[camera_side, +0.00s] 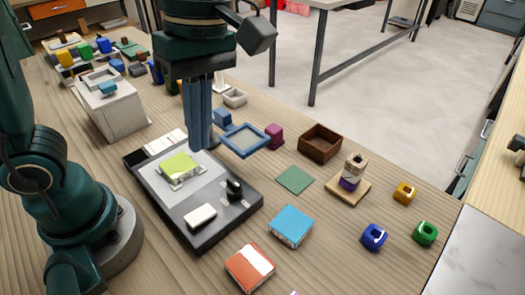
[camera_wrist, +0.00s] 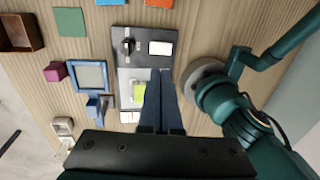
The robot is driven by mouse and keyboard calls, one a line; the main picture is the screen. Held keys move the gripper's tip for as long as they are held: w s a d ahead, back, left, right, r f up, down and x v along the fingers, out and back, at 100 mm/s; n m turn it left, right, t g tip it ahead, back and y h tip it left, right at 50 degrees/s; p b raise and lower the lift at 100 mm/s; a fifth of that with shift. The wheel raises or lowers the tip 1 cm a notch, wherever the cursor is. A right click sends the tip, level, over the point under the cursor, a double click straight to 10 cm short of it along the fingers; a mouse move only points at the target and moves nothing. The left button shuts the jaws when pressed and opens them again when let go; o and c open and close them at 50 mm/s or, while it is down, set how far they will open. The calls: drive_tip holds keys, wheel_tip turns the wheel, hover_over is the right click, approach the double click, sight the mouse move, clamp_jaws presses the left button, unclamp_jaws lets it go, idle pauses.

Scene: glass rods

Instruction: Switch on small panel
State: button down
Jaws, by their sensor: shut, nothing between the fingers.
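The small panel is a dark flat board (camera_side: 222,225) on the wooden table with a light grey inset plate. On it are a black switch-like knob (camera_side: 234,188) and a white rectangular block or button (camera_side: 201,216). A lime-green block (camera_side: 180,168) lies on the grey plate. My gripper (camera_side: 203,146) is shut and empty, pointing down above the panel's far edge, apart from the knob. In the wrist view, my gripper's blue fingers (camera_wrist: 159,84) partly cover the lime block, and the black knob (camera_wrist: 127,46) shows at the panel's upper end.
A blue-framed tray (camera_side: 244,151), a purple block (camera_side: 274,136) and a brown box (camera_side: 320,154) stand beyond the panel. Blue and orange blocks (camera_side: 250,267) lie in front. A grey box (camera_side: 113,112) is at left. Several coloured blocks sit at the back left.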

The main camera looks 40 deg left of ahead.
sight(195, 220)
drive_tip(key=shift+r, duration=0.3)
drive_tip(key=shift+s, duration=0.75)
drive_tip(key=f, duration=0.4)
drive_tip(key=s+f, duration=0.1)
drive_tip(key=f, duration=0.4)
drive_tip(key=s+f, duration=0.1)
drive_tip(key=f, duration=0.3)
drive_tip(key=shift+s+f, duration=0.1)
drive_tip(key=shift+f, duration=0.3)
